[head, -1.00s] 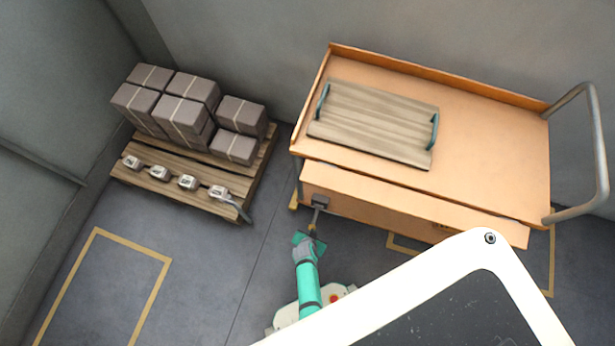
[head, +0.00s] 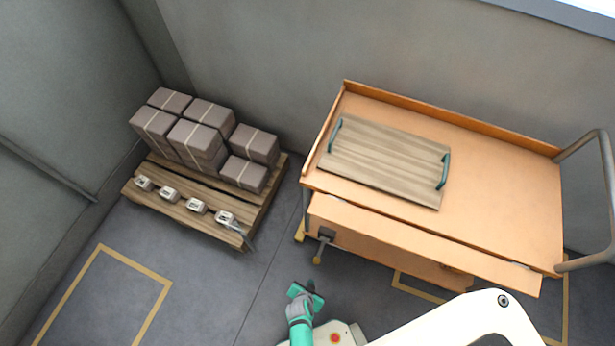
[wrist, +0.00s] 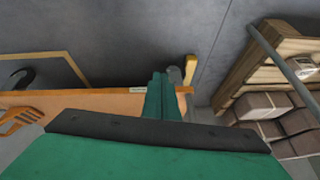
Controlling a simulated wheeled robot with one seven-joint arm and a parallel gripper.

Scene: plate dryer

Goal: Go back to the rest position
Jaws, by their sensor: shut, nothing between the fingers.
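My gripper (head: 307,291) is in the lower middle of the head view, at the end of my green arm. It is shut and empty, apart from the orange cart (head: 490,190) and in front of its left end. In the wrist view my gripper (wrist: 163,78) shows as two green fingers held together. The cart also shows in the wrist view (wrist: 95,100), behind the fingers. A wooden tray (head: 385,160) with two teal handles lies on the cart's top.
A wooden pallet (head: 190,207) at the left holds several grey boxes (head: 197,138) and several small pale items (head: 168,194). The cart has a metal push handle (head: 607,200) at the right. The grey floor (head: 215,290) between pallet and my arm is clear.

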